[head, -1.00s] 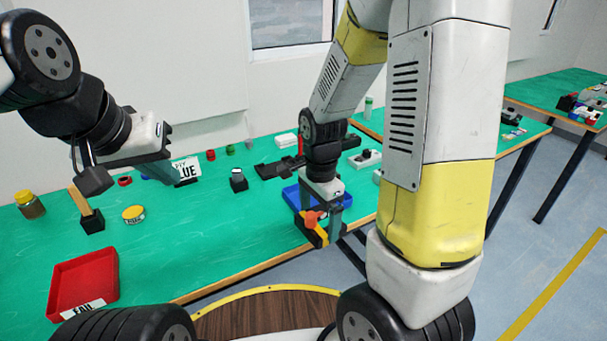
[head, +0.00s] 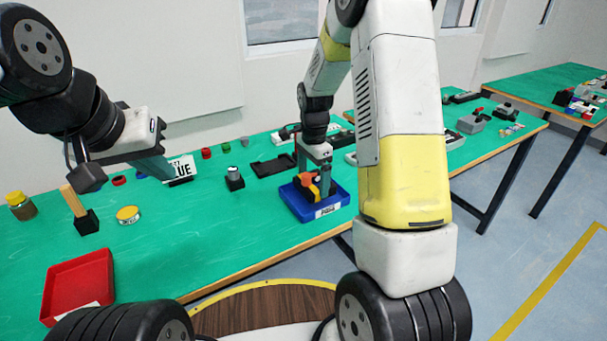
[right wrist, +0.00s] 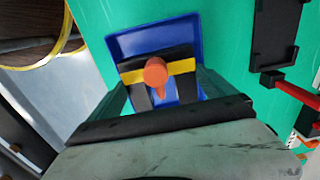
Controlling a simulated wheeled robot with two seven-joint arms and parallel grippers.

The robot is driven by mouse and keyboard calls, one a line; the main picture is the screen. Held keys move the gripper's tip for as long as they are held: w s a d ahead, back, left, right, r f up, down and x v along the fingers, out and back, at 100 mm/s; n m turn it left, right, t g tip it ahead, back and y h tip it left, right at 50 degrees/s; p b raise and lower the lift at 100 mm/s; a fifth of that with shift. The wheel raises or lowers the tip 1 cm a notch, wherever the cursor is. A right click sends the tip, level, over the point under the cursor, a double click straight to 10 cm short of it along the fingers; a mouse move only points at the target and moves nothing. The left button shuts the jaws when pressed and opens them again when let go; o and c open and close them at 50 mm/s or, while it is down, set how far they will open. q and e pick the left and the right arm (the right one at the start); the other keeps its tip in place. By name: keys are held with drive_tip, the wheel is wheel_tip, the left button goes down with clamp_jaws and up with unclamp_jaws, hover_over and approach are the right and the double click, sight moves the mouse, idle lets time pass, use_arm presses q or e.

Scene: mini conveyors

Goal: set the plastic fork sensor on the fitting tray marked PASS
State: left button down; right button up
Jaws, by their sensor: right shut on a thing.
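The fork sensor is black with a yellow band and an orange knob. It shows in the right wrist view (right wrist: 185,68) and in the head view (head: 308,182). My right gripper (head: 316,185) is shut on it, and it hangs over the blue tray (head: 334,203). The tray's front label appears to read PASS. In the right wrist view, the blue tray (right wrist: 122,44) lies behind the sensor; I cannot tell whether the sensor touches its floor. My left gripper (head: 130,172) hangs over the left of the table; its fingers are partly hidden.
A red tray (head: 82,285) lies at the table's front left. A black holder (head: 272,166) lies left of the blue tray, with a small black device (head: 235,178) further left. The green table (head: 210,235) is clear between the red and blue trays.

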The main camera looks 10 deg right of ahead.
sight(313, 188)
drive_tip(key=shift+w+f, duration=0.1)
drive_tip(key=shift+f, duration=1.7)
drive_tip(key=shift+f, duration=0.1)
drive_tip(key=o, duration=1.3)
